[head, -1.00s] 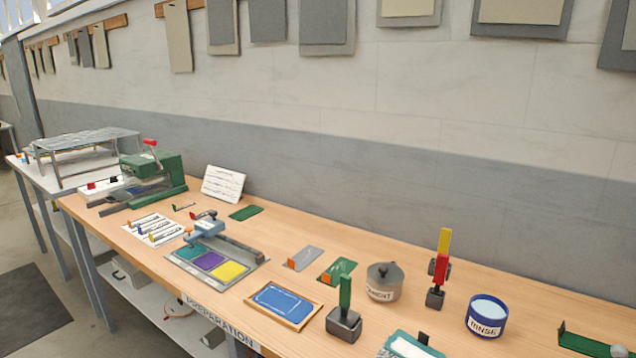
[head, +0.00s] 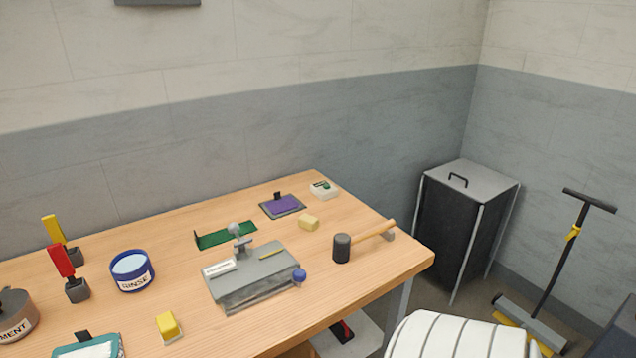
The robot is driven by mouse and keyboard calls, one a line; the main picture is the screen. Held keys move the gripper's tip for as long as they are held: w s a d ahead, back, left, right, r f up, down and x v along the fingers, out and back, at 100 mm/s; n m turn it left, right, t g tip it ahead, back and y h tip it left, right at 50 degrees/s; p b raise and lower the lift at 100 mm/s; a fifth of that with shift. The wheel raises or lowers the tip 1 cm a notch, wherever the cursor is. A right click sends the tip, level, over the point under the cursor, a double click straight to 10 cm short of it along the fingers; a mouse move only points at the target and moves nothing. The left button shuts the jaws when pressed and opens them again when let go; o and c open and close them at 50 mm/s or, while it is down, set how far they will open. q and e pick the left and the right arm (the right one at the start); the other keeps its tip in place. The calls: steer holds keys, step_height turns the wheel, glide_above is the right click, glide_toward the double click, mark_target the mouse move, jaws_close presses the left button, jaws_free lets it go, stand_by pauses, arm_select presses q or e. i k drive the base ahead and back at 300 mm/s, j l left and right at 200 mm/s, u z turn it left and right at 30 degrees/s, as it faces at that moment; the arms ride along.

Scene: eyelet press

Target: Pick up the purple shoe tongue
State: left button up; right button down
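A flat purple piece (head: 283,204), which looks like the shoe tongue, lies on a dark grey plate (head: 266,212) near the back right of the wooden table. A small black upright tab stands at the back edge of the plate. The purple piece is uncovered and nothing touches it from above.
A yellow block (head: 309,222) sits just in front of the plate, and a small white box (head: 323,190) stands behind right. A green strip (head: 226,235), a grey press (head: 253,277) and a mallet (head: 343,248) are nearby. The table (head: 408,258) ends at the right.

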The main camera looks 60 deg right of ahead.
mark_target(280, 205)
steer(key=z, duration=1.6)
steer(key=l+u, duration=0.2)
steer(key=u, duration=0.4)
steer(key=l+u, duration=0.25)
steer(key=l, duration=0.45)
steer(key=l+u, duration=0.2)
steer(key=l, duration=0.45)
steer(key=k+l+u, duration=0.25)
steer(key=l, duration=0.4)
steer(key=i, duration=0.1)
